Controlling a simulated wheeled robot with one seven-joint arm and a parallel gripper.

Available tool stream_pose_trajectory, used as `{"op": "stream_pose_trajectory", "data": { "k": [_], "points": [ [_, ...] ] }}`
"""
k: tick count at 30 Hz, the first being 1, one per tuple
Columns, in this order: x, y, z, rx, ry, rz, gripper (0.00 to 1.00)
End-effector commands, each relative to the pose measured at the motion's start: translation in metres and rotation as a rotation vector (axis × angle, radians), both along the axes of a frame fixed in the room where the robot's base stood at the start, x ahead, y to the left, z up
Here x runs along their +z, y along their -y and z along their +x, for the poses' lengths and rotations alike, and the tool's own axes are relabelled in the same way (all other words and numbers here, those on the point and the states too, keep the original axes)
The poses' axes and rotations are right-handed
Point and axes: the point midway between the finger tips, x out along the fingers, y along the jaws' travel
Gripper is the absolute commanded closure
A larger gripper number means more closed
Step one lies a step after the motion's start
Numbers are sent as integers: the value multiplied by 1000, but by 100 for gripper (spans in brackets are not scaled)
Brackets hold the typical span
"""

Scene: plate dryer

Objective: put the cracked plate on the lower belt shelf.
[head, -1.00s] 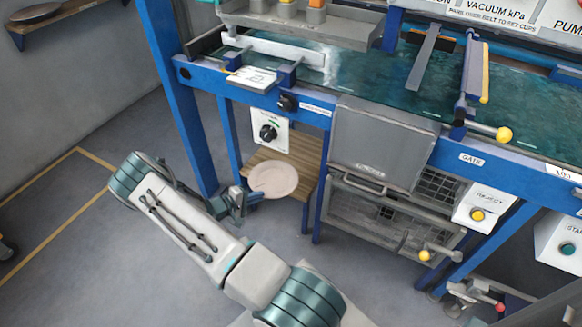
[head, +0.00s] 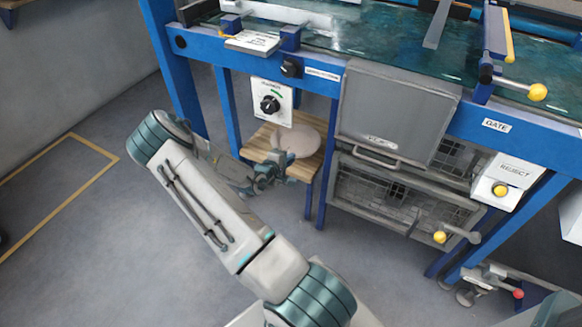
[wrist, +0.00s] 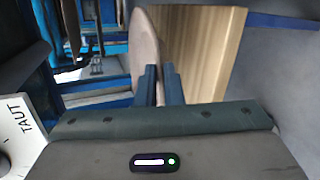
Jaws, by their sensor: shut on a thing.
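A round pale pinkish plate (head: 298,141) is held by its edge in my gripper (head: 280,170). No crack can be made out on it. In the head view it overlaps the wooden shelf (head: 260,142) under the blue frame; I cannot tell whether it touches. In the wrist view the plate (wrist: 146,45) is seen nearly edge-on, rising between the two blue-grey fingers of my gripper (wrist: 160,80), which are shut on it. The wooden boards of the shelf (wrist: 212,45) show to its right, close beside the plate.
A white dial panel (head: 270,103) hangs above the shelf's front left. Blue legs (head: 322,165) stand at its right, with a grey hinged cover (head: 395,115) and wire cage (head: 380,195) beyond. The green belt (head: 400,55) runs above. Floor at left is clear.

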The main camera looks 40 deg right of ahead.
Motion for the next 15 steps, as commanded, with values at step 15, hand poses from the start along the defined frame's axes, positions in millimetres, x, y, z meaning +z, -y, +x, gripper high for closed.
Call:
{"op": "stream_pose_trajectory", "data": {
  "k": [15],
  "points": [
    [-62,1,0,-1,4,-3,100]
  ]
}}
